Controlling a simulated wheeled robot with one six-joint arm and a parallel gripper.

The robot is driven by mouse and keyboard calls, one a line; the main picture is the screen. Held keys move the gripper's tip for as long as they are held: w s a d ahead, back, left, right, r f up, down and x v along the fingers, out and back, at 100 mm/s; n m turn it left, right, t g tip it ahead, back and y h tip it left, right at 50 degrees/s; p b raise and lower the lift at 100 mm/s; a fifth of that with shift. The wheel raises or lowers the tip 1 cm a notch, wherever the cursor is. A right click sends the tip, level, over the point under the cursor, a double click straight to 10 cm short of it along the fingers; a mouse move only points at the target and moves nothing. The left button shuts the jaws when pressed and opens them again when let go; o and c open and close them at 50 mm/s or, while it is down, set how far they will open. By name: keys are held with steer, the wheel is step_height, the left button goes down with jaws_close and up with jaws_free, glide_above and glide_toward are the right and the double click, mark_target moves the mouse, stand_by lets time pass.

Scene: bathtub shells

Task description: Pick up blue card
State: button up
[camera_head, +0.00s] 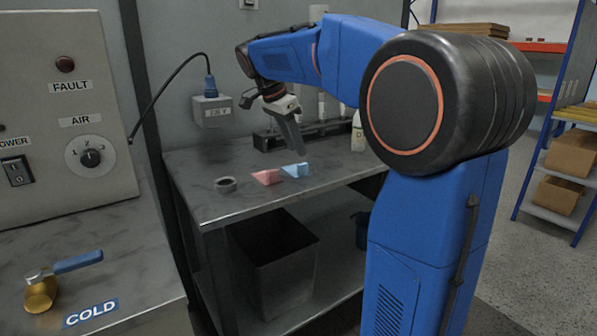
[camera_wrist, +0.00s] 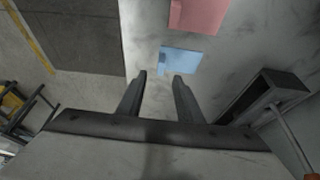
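My gripper (camera_head: 300,150) is above the bench over the blue card's area. In the wrist view my gripper (camera_wrist: 159,75) has its two fingers apart with nothing between them. The blue card is clear of the fingers in that view.
A dark ring (camera_head: 225,184) lies left of the cards. A dark rack (camera_head: 290,135) and a white bottle (camera_head: 358,132) stand at the back of the bench. A dark bin (camera_head: 275,262) is below. A control panel (camera_head: 60,110) rises at left.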

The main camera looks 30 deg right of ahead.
mark_target(301, 164)
steer(key=shift+a+x, duration=0.2)
steer(key=shift+x, duration=3.05)
steer(key=shift+f, duration=0.1)
jaws_close()
